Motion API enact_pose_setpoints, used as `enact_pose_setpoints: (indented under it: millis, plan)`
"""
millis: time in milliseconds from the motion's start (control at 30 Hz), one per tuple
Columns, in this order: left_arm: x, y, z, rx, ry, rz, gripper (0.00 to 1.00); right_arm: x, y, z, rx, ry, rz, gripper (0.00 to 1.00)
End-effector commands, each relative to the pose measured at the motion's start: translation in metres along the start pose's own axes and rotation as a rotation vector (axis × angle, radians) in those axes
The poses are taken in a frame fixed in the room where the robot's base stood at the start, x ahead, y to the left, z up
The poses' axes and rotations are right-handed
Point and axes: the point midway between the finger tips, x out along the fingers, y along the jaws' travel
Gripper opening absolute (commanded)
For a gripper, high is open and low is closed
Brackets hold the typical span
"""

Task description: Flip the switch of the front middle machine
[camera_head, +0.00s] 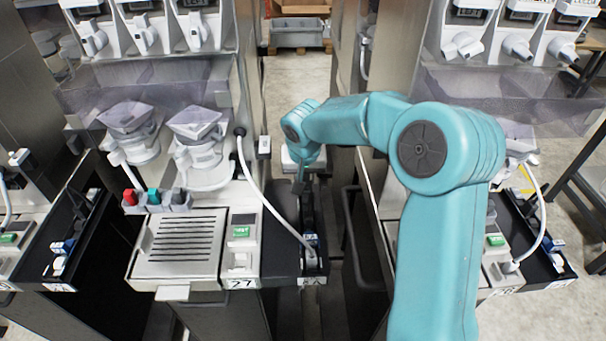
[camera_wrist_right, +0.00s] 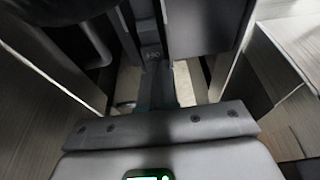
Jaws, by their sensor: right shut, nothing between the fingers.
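The middle machine (camera_head: 190,262), labelled 27, stands left of centre in the head view, with a slotted drip tray on its front. My right gripper (camera_head: 300,187) is shut and empty, pointing down over the dark tray to the right of the panel, apart from the panel. In the right wrist view its dark fingers (camera_wrist_right: 157,85) reach forward between dark surfaces. My left gripper is out of view.
Red, teal and dark knobs (camera_head: 156,199) sit behind the drip tray. A white hose (camera_head: 262,190) arcs down to the dark side tray (camera_head: 313,262). Another machine (camera_head: 497,262) stands on the right, partly behind my right arm. A floor gap lies between the machines.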

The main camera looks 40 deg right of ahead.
Motion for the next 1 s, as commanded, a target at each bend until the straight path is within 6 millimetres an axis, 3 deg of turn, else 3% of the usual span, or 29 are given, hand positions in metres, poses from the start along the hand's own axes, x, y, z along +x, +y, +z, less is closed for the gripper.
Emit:
enact_pose_setpoints:
  millis: [467,667,1000]
  plan:
    - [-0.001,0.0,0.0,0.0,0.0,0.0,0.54,-0.008,0.0,0.002,0.0,0.002,-0.001,0.0]
    - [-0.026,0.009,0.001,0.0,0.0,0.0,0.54,-0.044,0.003,-0.009,-0.001,0.001,-0.002,0.0]
    - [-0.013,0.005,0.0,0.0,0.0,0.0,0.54,-0.112,0.004,-0.005,-0.003,0.002,-0.004,0.0]
